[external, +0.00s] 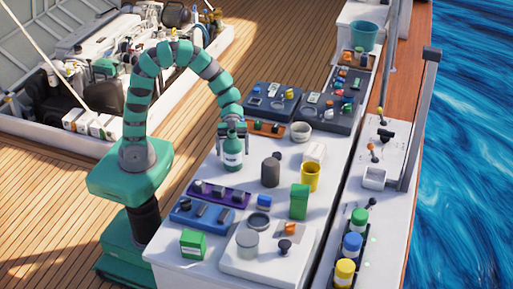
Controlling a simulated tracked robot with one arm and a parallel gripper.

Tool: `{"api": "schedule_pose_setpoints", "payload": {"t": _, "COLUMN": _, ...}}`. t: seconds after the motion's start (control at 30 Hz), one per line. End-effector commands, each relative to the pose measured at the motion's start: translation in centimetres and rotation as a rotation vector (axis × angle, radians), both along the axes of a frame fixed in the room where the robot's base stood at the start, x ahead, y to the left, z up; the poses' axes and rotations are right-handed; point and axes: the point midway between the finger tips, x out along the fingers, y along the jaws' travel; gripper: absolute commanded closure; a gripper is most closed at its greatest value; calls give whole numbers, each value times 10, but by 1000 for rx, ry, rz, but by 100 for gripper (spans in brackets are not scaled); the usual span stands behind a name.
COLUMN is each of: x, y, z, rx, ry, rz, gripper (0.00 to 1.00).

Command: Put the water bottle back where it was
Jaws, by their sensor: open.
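A green bottle with a pale label (231,159), which looks like the water bottle, stands upright on the white counter (205,166) near its left edge. My gripper (232,146) points down over it from above. Its two fingers are open, one on each side of the bottle's upper part. I cannot tell whether either finger touches the bottle. My arm arches over from the left, and the bottle's cap area is partly hidden by my gripper.
A dark grey cylinder (270,171), yellow mug (310,177) and green box (299,202) stand right of the bottle. A purple tray (217,195) lies in front. An orange tray (263,128) and white bowl (300,131) are behind. Dark trays (272,101) sit farther back.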

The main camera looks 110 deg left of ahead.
Motion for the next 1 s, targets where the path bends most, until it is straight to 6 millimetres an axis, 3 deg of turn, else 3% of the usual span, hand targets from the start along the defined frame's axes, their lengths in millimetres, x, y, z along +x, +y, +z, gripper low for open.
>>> {"api": "schedule_pose_setpoints", "payload": {"t": 0.7, "x": -31, "y": 79, "z": 31, "rx": 4, "ry": -2, "rz": 5, "gripper": 16}}
{"api": "schedule_pose_setpoints", "payload": {"t": 1.0, "x": -41, "y": 101, "z": 39, "rx": 2, "ry": 0, "rz": 3, "gripper": 16}}
